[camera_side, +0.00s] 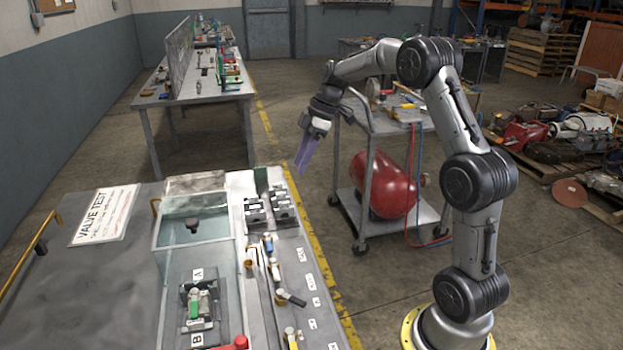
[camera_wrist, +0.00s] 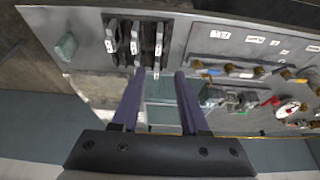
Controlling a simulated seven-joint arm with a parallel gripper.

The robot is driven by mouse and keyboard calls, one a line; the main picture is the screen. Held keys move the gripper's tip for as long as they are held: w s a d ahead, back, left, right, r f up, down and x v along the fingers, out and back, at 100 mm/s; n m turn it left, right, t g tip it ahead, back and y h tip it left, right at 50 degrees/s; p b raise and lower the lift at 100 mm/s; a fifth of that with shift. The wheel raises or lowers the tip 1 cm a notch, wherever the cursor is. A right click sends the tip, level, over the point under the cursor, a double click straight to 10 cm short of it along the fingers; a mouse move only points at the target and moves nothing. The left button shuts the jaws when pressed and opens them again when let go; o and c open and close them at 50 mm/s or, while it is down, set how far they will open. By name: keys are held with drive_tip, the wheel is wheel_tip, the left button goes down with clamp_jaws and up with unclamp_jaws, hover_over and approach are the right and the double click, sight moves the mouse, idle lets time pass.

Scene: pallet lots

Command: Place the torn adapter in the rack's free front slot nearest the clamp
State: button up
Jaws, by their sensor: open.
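My gripper (camera_side: 303,166) hangs high near the bench's right back edge, purple fingers apart and empty; in the wrist view (camera_wrist: 155,74) the black slotted holders show just past its fingertips. These holders with white labels (camera_side: 255,212), which look like the rack, stand at the bench's back right and also show in the wrist view (camera_wrist: 135,42). Several adapters with brass and blue ends (camera_side: 268,243) lie along the right strip of the bench; I cannot tell which is torn. A fixture with a green part (camera_side: 195,304), possibly the clamp, sits between labels A and B.
A clear-walled tank (camera_side: 166,232) stands left of the holders. A VALVE TEST sign (camera_side: 105,214) lies at the left. A red part (camera_side: 240,342) is at the front edge. A cart with a red cylinder (camera_side: 383,184) stands beyond the bench.

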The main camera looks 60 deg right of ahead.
drive_tip(key=s+a+r+m+h, duration=0.1)
drive_tip(key=s+a+r+m, duration=0.1)
drive_tip(key=s+a+r, duration=0.35)
drive_tip(key=s+a+r+m+h, duration=0.1)
drive_tip(key=s+a+r+m, duration=0.15)
drive_tip(key=s+a, duration=0.5)
drive_tip(key=s+a+f+m+t, duration=0.1)
drive_tip(key=s+a+m, duration=0.1)
drive_tip(key=s, duration=0.5)
drive_tip(key=s+a+f+m+t+h, duration=0.1)
drive_tip(key=s+a+f+m, duration=0.1)
drive_tip(key=s+a, duration=0.3)
drive_tip(key=shift+s+f, duration=0.15)
drive_tip(key=shift+s, duration=1.05)
